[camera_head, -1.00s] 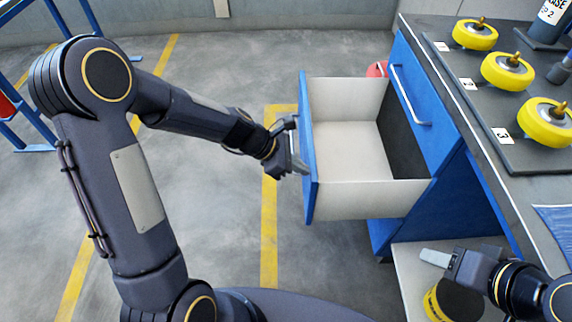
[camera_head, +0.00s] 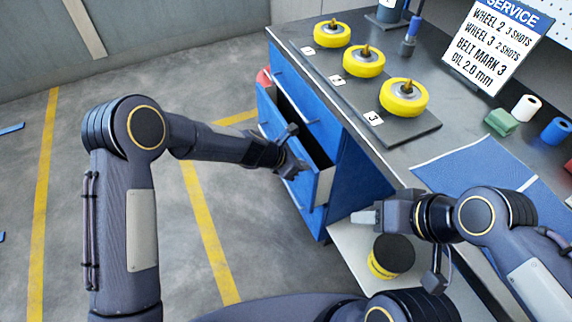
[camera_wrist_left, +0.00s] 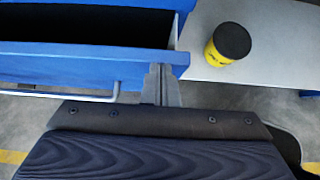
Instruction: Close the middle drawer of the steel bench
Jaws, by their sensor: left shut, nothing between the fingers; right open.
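The middle drawer (camera_head: 278,137) of the steel bench (camera_head: 350,179) stands partly open, with a narrow gap into its dark inside. Its blue front and handle also show in the left wrist view (camera_wrist_left: 85,66). My left gripper (camera_head: 293,166) is shut and empty at the outer side of the drawer front, towards its near end. In the left wrist view its fingers (camera_wrist_left: 161,82) meet the front near its right end; firm contact cannot be told. My right gripper (camera_head: 367,216) is open and empty above the low shelf, well apart from the drawer.
A yellow canister with a black lid (camera_head: 392,254) stands on the pale shelf (camera_head: 352,246) beneath my right arm. Yellow wheels (camera_head: 364,62) sit on a dark board on the bench top. A blue mat (camera_head: 480,172) lies nearby.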

